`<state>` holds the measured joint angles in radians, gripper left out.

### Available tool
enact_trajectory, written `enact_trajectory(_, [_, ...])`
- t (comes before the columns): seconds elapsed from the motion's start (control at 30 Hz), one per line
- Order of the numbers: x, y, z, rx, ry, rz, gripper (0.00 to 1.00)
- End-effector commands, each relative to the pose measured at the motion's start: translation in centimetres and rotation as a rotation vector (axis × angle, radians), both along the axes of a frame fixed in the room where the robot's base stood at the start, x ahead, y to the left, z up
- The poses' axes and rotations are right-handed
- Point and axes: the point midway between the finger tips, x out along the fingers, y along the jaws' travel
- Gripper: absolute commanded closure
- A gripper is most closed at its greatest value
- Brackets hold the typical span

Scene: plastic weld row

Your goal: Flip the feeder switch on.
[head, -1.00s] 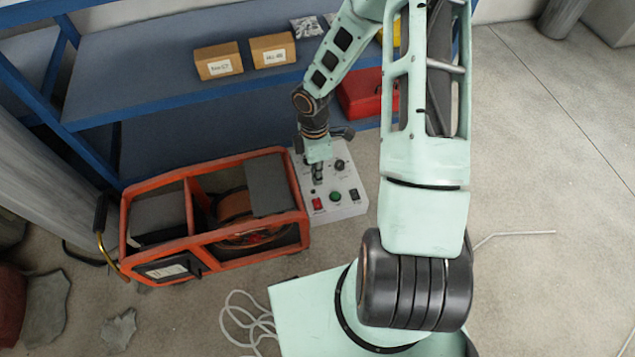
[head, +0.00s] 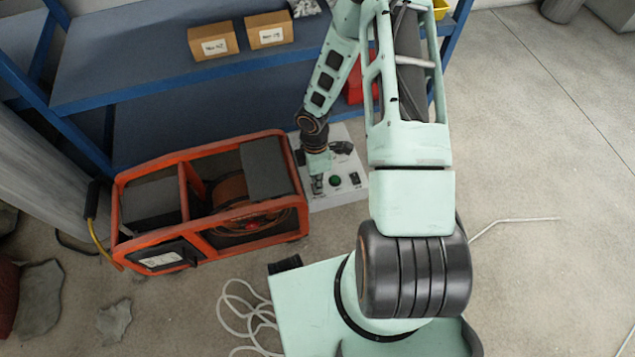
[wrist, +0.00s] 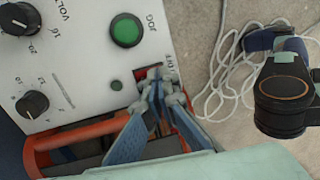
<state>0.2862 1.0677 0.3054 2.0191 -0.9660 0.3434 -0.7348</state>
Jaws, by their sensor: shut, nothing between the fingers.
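The pale control panel (head: 346,200) stands on the floor, right of an orange-framed cart. It also shows in the wrist view (wrist: 75,75), with a green JOG button (wrist: 126,30) and black knobs (wrist: 32,104). A red switch (wrist: 141,73) is mostly hidden behind my fingers; its position cannot be told. Which switch is the feeder's cannot be read. My gripper (wrist: 163,82) is shut and empty, its tips at the red switch; contact cannot be told. It also shows in the head view (head: 317,186).
The orange-framed cart (head: 193,213) stands close to the panel's left side. A blue shelf (head: 160,75) with cardboard boxes (head: 213,41) is behind. White cable (head: 243,312) lies on the floor in front. Open floor extends to the right.

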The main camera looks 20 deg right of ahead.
Motion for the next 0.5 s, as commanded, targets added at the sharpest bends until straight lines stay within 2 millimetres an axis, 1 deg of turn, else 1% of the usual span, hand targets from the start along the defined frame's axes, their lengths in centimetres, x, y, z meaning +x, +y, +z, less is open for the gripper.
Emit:
enact_trajectory(0.1, [0.0, 0.0, -0.1, 0.000, 0.000, 0.000, 1.00])
enact_trajectory(0.23, [-0.5, 0.0, -1.1, -0.002, 0.002, 0.002, 1.00])
enact_trajectory(0.3, [-0.4, 0.0, -0.8, 0.000, 0.001, 0.000, 1.00])
enact_trajectory(0.5, [-0.4, 0.0, -0.8, 0.000, 0.002, 0.000, 1.00])
